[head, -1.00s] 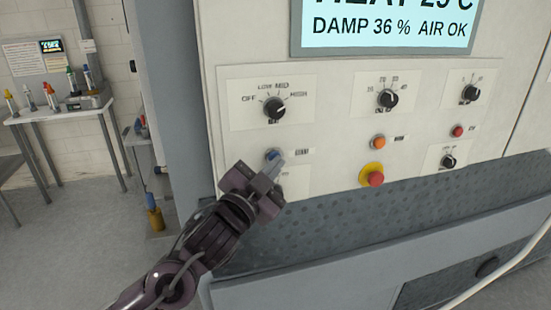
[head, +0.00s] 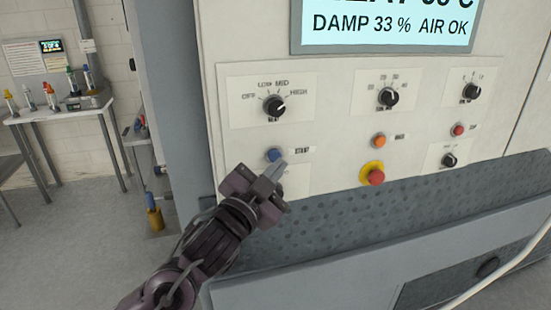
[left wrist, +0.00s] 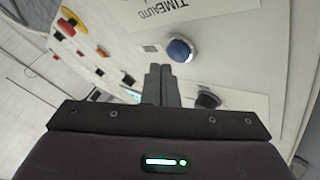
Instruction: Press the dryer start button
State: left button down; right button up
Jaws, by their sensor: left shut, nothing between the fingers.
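The blue start button (head: 274,155) is on the dryer's pale control panel (head: 335,135), with a START label (head: 302,150) to its right. My left gripper (head: 273,174) is shut and empty, its fingertips just below the button in the head view. In the left wrist view the blue button (left wrist: 179,49) shows in full just beyond the closed fingertips (left wrist: 160,68), with a small gap in the picture. Whether the tips touch the panel I cannot tell. My right gripper is not in view.
A heat knob (head: 274,107) sits above the button. An orange button (head: 379,140), a red stop button (head: 458,130) and a red emergency knob on yellow (head: 372,173) are to the right. The display (head: 385,25) reads DAMP 33 %, AIR OK. A dark ledge (head: 400,210) juts out below the panel.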

pick_arm(q)
jog(key=s, duration=0.1)
jog(key=s+d+b, duration=0.1)
jog(key=s, duration=0.1)
jog(key=s+b, duration=0.1)
jog(key=shift+s+d, duration=0.25)
jog(key=shift+s, duration=0.1)
dwell(0.7)
